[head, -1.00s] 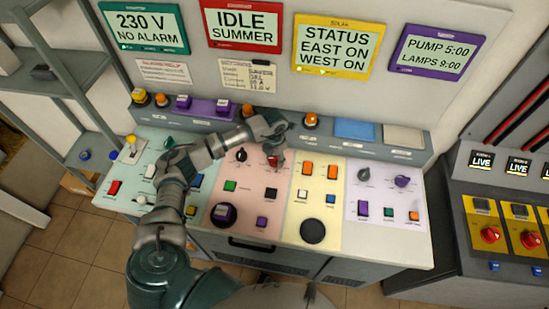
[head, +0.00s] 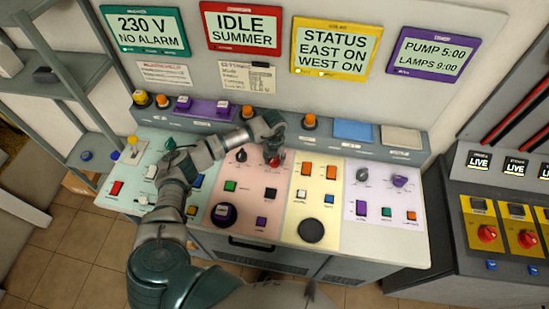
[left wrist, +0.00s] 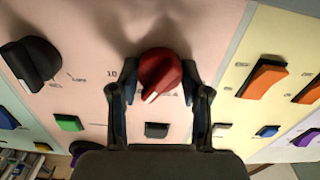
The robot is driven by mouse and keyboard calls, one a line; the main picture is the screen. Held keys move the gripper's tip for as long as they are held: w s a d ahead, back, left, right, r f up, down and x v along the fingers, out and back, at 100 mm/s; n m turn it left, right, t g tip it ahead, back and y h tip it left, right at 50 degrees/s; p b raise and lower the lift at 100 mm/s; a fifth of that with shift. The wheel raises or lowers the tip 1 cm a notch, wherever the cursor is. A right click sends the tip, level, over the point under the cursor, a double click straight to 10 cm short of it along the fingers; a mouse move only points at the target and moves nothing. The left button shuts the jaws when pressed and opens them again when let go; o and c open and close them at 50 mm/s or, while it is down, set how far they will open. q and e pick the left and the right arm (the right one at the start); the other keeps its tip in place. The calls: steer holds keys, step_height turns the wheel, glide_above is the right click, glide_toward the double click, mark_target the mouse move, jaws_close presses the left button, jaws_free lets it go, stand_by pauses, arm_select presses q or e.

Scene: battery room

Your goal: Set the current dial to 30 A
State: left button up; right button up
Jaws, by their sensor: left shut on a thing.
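The red dial (head: 273,162) sits on the pink panel section (head: 258,205) of the sloped console. It also shows in the left wrist view (left wrist: 163,72), with a white pointer mark toward the lower left. Printed numbers stand around it; a 10 shows to its left, and others are partly hidden or too small to read. My left gripper (head: 274,152) reaches down over the dial from above. In the left wrist view its fingers (left wrist: 160,88) stand on either side of the dial, shut on it. My right gripper is not in view.
A black knob (left wrist: 32,62) stands left of the dial, and a dark square button (left wrist: 157,130) is just below it. Orange rocker switches (left wrist: 263,77) lie to the right on the yellow section. A red-framed display (head: 241,25) reads IDLE SUMMER. A row of lamps and buttons lines the ledge behind.

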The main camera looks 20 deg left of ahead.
arm_select(q)
steer(key=n+p, duration=0.1)
steer(key=n, duration=0.3)
steer(key=shift+a+r+n, duration=0.1)
steer(key=shift+r+n, duration=0.05)
steer(key=shift+n, duration=0.25)
steer(key=n+p, duration=0.1)
steer(key=n, duration=0.2)
steer(key=shift+w+p, duration=0.1)
steer(key=shift+p, duration=0.2)
steer(key=shift+n+p, duration=0.35)
steer(key=shift+n, duration=0.75)
steer(key=o, duration=1.1)
steer(key=shift+o, duration=0.2)
